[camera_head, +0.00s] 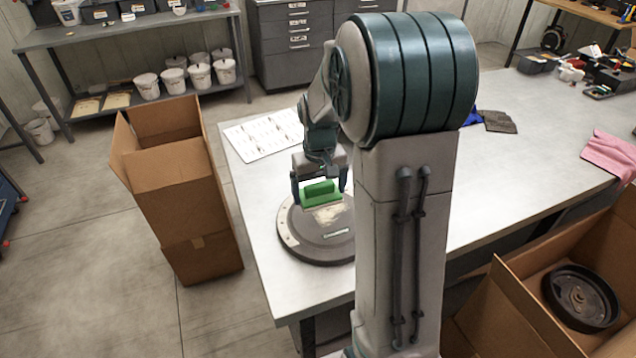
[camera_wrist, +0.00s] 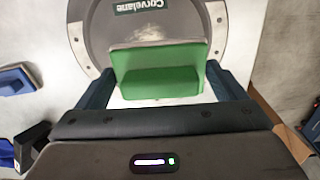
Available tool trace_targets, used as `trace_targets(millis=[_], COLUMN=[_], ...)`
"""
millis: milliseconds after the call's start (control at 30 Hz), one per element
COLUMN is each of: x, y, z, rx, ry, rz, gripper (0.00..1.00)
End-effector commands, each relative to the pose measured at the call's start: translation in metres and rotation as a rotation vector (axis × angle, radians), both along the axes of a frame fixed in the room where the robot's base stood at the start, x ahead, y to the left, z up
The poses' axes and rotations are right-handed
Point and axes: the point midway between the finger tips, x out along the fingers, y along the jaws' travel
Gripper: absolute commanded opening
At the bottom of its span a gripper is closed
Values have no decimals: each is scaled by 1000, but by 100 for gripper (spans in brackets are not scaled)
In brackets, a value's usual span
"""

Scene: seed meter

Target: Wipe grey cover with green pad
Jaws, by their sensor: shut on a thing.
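The round grey cover (camera_head: 318,248) lies flat near the left end of the white table, with a pale dusty patch on its top and a light curved strip along its left side. In the wrist view the cover (camera_wrist: 103,30) carries a "Corvelane" label, and the pale patch shows just beyond the pad. My gripper (camera_head: 320,193) is shut on the green pad (camera_head: 321,191), which also shows between the fingers in the wrist view (camera_wrist: 158,72). The pad is over the cover's far part. I cannot tell whether it touches the cover. My arm hides the cover's right side.
A printed sheet (camera_head: 264,134) lies behind the cover. Blue and dark cloths (camera_head: 497,121) and a pink cloth (camera_head: 610,154) lie farther right on the table (camera_head: 540,165). Cardboard boxes stand left (camera_head: 185,200) and front right (camera_head: 497,310), the latter holding a dark round part (camera_head: 580,297).

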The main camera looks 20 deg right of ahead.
Motion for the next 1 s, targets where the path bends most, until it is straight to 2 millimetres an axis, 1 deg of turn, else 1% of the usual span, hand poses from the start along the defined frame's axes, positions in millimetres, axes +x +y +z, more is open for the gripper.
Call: trace_targets(millis=[33,633,700,733,767,833,1000], x=[0,0,0,0,1,0,1], y=[0,-3,-4,-7,-10,-15,-27], z=[-8,-63,-74,-72,-69,-72,-72], rx=[0,0,0,0,0,0,0], ry=[1,1,2,1,-1,1,1], rz=[0,-7,-7,-8,-7,-5,2], gripper=[72,72,72,72,69,69,69])
